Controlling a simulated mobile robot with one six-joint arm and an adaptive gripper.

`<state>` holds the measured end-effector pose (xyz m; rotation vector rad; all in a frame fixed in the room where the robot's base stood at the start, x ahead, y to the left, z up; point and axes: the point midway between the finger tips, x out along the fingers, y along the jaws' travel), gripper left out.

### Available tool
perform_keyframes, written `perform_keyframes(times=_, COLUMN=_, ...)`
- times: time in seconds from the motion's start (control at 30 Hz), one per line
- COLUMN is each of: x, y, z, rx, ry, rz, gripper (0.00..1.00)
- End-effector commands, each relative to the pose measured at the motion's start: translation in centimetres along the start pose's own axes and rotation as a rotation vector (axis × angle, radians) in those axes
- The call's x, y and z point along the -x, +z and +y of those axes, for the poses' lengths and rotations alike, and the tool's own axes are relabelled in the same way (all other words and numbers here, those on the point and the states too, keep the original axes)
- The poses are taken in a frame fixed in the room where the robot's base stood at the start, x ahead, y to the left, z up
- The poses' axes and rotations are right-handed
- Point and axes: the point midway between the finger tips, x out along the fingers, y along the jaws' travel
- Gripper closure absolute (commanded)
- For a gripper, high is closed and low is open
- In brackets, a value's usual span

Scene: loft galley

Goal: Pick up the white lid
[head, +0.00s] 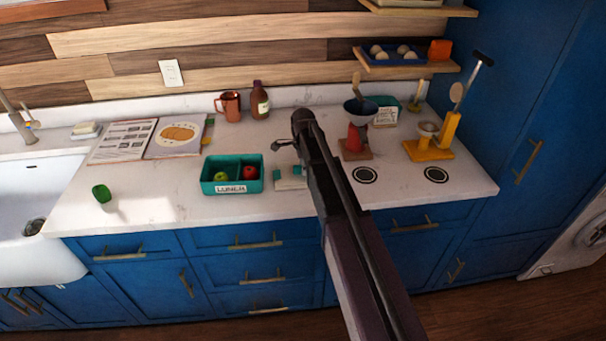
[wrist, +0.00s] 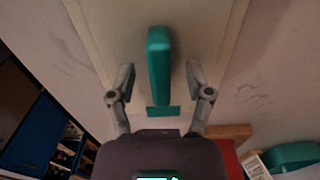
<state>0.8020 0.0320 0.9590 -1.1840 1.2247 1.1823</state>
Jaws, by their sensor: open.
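The white lid (head: 287,184) lies on the counter just right of the teal lunch box, partly hidden by my arm in the head view. In the wrist view it is a pale flat panel (wrist: 110,30) with a raised teal bar (wrist: 158,55) and a small teal patch below the bar. My gripper (wrist: 159,72) is open, with one finger on either side of the teal bar and a gap on both sides. In the head view my gripper (head: 284,146) shows above and behind the lid; the height gap is hard to tell.
The teal lunch box (head: 231,188) holds a green and a red fruit. A red stand with a dark bowl (head: 360,107) is right of my arm. A yellow stand (head: 430,152) is farther right.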

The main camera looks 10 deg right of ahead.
Motion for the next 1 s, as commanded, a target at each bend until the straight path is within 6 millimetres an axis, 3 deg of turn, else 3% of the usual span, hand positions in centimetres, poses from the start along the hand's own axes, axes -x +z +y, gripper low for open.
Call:
perform_keyframes(times=0.2, x=0.00, y=0.00, z=0.00, rx=0.000, ry=0.000, rz=0.000, gripper=0.34)
perform_keyframes(times=0.27, x=0.00, y=0.00, z=0.00, rx=0.000, ry=0.000, rz=0.000, gripper=0.49)
perform_keyframes(times=0.43, x=0.00, y=0.00, z=0.00, rx=0.000, ry=0.000, rz=0.000, gripper=1.00)
perform_keyframes(times=1.0, x=0.38, y=0.00, z=0.00, rx=0.000, ry=0.000, rz=0.000, gripper=1.00)
